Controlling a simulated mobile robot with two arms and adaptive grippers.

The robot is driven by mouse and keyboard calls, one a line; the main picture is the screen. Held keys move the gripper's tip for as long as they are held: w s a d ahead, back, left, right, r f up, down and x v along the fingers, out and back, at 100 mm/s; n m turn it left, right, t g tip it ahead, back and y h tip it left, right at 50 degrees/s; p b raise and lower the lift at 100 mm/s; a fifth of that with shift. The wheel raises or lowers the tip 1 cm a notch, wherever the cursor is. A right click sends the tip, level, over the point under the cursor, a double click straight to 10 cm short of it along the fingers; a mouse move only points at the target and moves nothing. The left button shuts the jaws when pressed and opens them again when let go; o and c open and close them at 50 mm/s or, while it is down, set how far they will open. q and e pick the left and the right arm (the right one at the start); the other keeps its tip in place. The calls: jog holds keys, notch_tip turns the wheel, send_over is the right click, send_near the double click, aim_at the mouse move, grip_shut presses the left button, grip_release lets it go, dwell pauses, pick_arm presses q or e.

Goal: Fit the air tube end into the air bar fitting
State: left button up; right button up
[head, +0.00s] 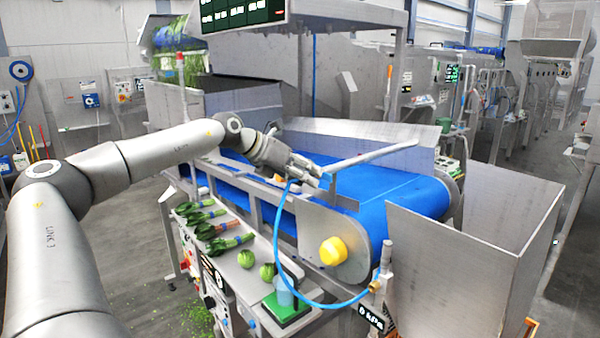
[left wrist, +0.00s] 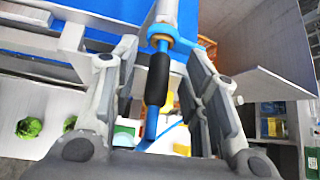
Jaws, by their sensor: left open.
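The air bar (head: 375,154) is a long pale grey bar above the blue conveyor, with a blue fitting (head: 325,181) at its near end. In the left wrist view the fitting (left wrist: 162,36) is a blue collar with an orange ring. The air tube's black sleeve (left wrist: 158,80) is in line below the collar, its upper end at the collar; how deep it sits is hidden. The blue tube (head: 279,240) hangs in a loop beneath. My left gripper (head: 306,171) is open, its fingers (left wrist: 163,55) on either side of the sleeve with gaps. My right gripper is out of view.
The blue belt (head: 385,195) runs under the bar, with a steel side plate and yellow knob (head: 333,251) in front. A side shelf (head: 235,262) holds leafy bunches and round greens. A steel bin (head: 455,245) stands right. The tube loop reaches a brass fitting (head: 376,285).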

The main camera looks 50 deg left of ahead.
pick_arm(q)
jog(key=v, duration=1.2)
dwell(0.9)
jog(key=shift+d, duration=0.1)
